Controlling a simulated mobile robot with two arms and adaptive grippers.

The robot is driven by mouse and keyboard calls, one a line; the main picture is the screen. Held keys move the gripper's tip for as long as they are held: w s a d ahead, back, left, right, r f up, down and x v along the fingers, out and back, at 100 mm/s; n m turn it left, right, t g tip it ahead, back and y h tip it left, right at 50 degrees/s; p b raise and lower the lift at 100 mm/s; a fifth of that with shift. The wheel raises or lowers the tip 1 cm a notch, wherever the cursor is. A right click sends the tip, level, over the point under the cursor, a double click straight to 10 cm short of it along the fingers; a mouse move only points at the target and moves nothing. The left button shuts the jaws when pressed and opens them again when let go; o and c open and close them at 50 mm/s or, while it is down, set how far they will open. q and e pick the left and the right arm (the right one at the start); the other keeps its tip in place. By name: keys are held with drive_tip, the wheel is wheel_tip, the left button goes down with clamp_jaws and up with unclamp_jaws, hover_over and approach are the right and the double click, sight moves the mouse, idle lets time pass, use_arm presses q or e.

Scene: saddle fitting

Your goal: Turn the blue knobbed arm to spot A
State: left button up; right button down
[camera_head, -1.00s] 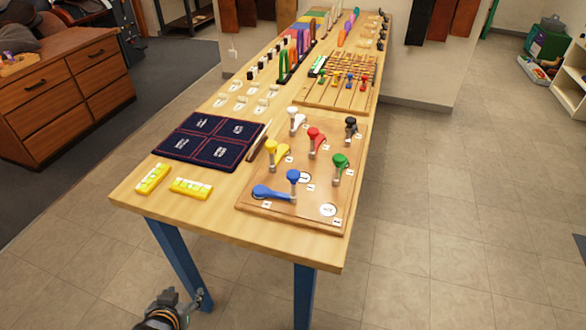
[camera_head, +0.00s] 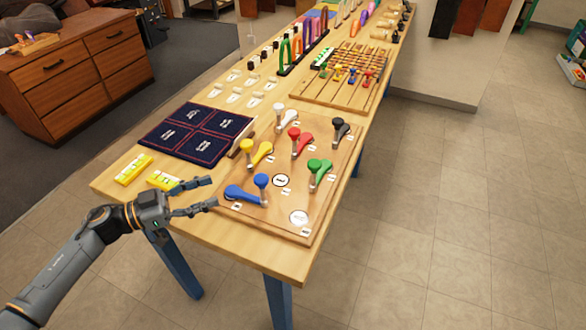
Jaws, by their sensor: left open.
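The blue knobbed arm (camera_head: 245,193) lies on the wooden board (camera_head: 270,220) at its front left. Its round knob stands up at the right end and its wide end points left. Small white labels lie around it, but their letters are too small to read, so I cannot tell which is spot A. White round discs show on the board, one right of the blue knob and one at the front right. My right gripper is not in view.
Yellow, white, red, green and black knobbed arms (camera_head: 319,172) stand on the same board. Two yellow blocks (camera_head: 133,169) lie close behind my left gripper. A dark blue mat (camera_head: 190,148) lies behind them. Floor right of the table is clear.

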use_arm(q)
drive_tip(key=d+g, duration=0.1)
drive_tip(key=p, duration=0.2)
approach(261, 177)
drive_tip(key=d, duration=0.2)
drive_tip(key=x, duration=0.3)
drive_tip(key=p+x, duration=0.1)
drive_tip(key=x, duration=0.2)
drive_tip(key=shift+w+d, duration=0.2)
drive_tip(key=shift+w, duration=0.3)
drive_tip(key=shift+w+d+f, duration=0.15)
drive_tip(key=shift+w+d, duration=0.1)
drive_tip(key=shift+d, duration=0.4)
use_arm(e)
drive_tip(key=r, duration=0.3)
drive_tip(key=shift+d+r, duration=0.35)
use_arm(q)
drive_tip(key=shift+c, duration=0.4)
drive_tip(key=c, duration=0.7)
clamp_jaws()
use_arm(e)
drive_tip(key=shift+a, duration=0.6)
